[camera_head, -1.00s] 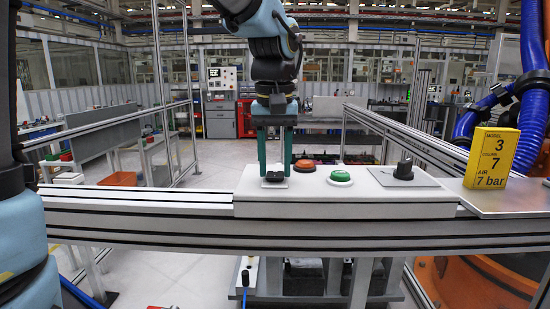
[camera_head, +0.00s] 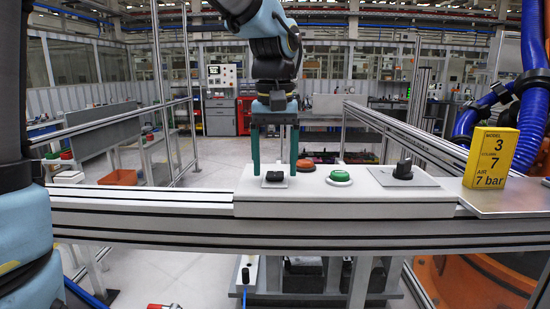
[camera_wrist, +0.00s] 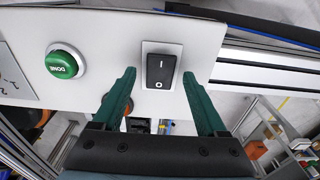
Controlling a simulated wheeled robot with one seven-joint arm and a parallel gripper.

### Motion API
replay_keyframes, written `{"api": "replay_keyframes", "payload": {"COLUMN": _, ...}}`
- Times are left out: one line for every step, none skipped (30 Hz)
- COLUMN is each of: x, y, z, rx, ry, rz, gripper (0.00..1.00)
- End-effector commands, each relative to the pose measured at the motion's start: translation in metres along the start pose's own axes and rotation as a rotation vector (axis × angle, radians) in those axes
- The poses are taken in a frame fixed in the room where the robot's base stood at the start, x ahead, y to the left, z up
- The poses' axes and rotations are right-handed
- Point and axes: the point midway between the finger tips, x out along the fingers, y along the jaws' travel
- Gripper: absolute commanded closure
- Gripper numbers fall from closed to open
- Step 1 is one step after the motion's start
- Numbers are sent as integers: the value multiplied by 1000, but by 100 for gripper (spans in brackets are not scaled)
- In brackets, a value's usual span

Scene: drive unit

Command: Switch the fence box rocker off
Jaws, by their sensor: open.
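The black rocker (camera_head: 274,177) sits in a light plate at the left end of the white fence box (camera_head: 345,205). In the wrist view the rocker (camera_wrist: 161,70) shows its I and O marks, with the O end nearer my gripper. My gripper (camera_head: 274,172) has green fingers and is open and empty. In the head view its fingertips hang to either side of the rocker, close to the box top. In the wrist view my gripper (camera_wrist: 160,75) has the rocker between its fingertips. Whether the fingers touch the box I cannot tell.
An orange-red button (camera_head: 306,165), a green button (camera_head: 339,177) marked DONE in the wrist view, and a black rotary knob (camera_head: 404,168) stand on the box. A yellow card (camera_head: 491,158) stands at the right. Fence rails (camera_head: 120,198) run left of the box.

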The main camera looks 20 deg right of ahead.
Motion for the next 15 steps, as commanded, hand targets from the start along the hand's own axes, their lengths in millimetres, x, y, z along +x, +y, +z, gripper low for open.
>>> {"api": "replay_keyframes", "payload": {"x": -2, "y": 0, "z": 0, "rx": 0, "ry": 2, "rz": 0, "gripper": 25}}
{"api": "replay_keyframes", "payload": {"x": -3, "y": 0, "z": 0, "rx": 0, "ry": 2, "rz": 0, "gripper": 25}}
{"api": "replay_keyframes", "payload": {"x": -6, "y": 0, "z": 0, "rx": 0, "ry": 2, "rz": -1, "gripper": 25}}
{"api": "replay_keyframes", "payload": {"x": -10, "y": 0, "z": -1, "rx": -1, "ry": 3, "rz": -1, "gripper": 25}}
{"api": "replay_keyframes", "payload": {"x": -14, "y": 0, "z": -1, "rx": -2, "ry": 4, "rz": 0, "gripper": 25}}
{"api": "replay_keyframes", "payload": {"x": -20, "y": 0, "z": -1, "rx": -2, "ry": 5, "rz": 0, "gripper": 25}}
{"api": "replay_keyframes", "payload": {"x": -26, "y": 1, "z": 0, "rx": -1, "ry": 6, "rz": 1, "gripper": 25}}
{"api": "replay_keyframes", "payload": {"x": -32, "y": 1, "z": -1, "rx": 0, "ry": 6, "rz": 1, "gripper": 25}}
{"api": "replay_keyframes", "payload": {"x": -40, "y": 1, "z": -1, "rx": 0, "ry": 6, "rz": 1, "gripper": 25}}
{"api": "replay_keyframes", "payload": {"x": -46, "y": 1, "z": -1, "rx": -1, "ry": 6, "rz": 1, "gripper": 25}}
{"api": "replay_keyframes", "payload": {"x": -53, "y": 1, "z": -1, "rx": -1, "ry": 7, "rz": 2, "gripper": 25}}
{"api": "replay_keyframes", "payload": {"x": -60, "y": 1, "z": -1, "rx": -1, "ry": 6, "rz": 2, "gripper": 25}}
{"api": "replay_keyframes", "payload": {"x": -66, "y": 1, "z": -1, "rx": 0, "ry": 5, "rz": 2, "gripper": 25}}
{"api": "replay_keyframes", "payload": {"x": -72, "y": 1, "z": -1, "rx": 1, "ry": 5, "rz": 2, "gripper": 25}}
{"api": "replay_keyframes", "payload": {"x": -79, "y": 1, "z": -1, "rx": 1, "ry": 5, "rz": 1, "gripper": 25}}
